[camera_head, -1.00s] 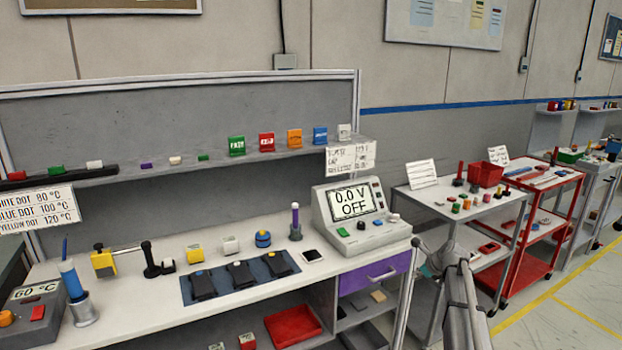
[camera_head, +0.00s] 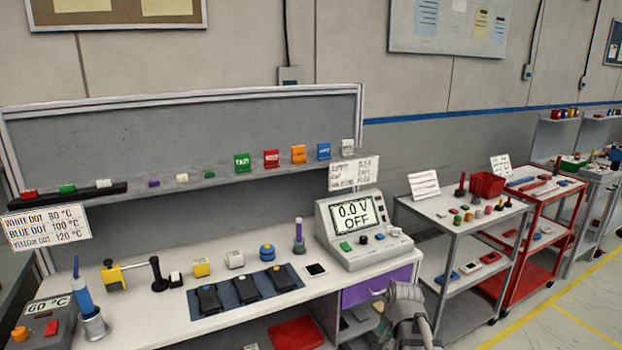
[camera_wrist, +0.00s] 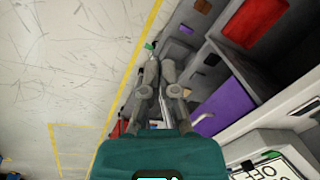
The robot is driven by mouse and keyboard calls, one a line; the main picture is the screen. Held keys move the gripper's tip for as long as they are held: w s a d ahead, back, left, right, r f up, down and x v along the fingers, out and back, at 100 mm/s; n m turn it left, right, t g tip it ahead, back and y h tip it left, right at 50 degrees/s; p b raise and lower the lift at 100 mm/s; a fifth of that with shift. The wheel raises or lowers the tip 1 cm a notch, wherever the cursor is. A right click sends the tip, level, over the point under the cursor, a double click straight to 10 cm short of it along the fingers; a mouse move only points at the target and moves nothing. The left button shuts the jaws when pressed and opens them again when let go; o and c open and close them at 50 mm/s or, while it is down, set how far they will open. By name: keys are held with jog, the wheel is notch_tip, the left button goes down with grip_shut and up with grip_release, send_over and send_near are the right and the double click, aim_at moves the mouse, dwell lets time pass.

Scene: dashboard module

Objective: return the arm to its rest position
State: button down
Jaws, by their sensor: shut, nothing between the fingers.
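My gripper (camera_wrist: 160,68) shows in the wrist view, its grey fingers close together and empty beyond the teal wrist housing. It is clear of the bench, with the purple drawer (camera_wrist: 222,110) to its right in that view and floor to its left. In the head view, part of my grey arm (camera_head: 408,312) is at the lower right, in front of the bench's right end and below the voltage meter. The fingertips cannot be made out clearly there.
The bench holds a meter (camera_head: 361,228) reading 0.0 V OFF, a dark mat (camera_head: 225,298) and several small parts. A grey cart (camera_head: 462,228) and a red cart (camera_head: 545,190) stand to the right. Open floor (camera_head: 575,318) with yellow lines lies at the lower right.

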jog(key=s+a+r+n+g+h+p, duration=0.1)
jog(key=s+a+r+n, duration=0.1)
jog(key=s+n, duration=0.4)
jog(key=shift+s+a+n+p, duration=0.25)
jog(key=shift+s+n+p, duration=0.15)
jog(key=shift+s, duration=1.25)
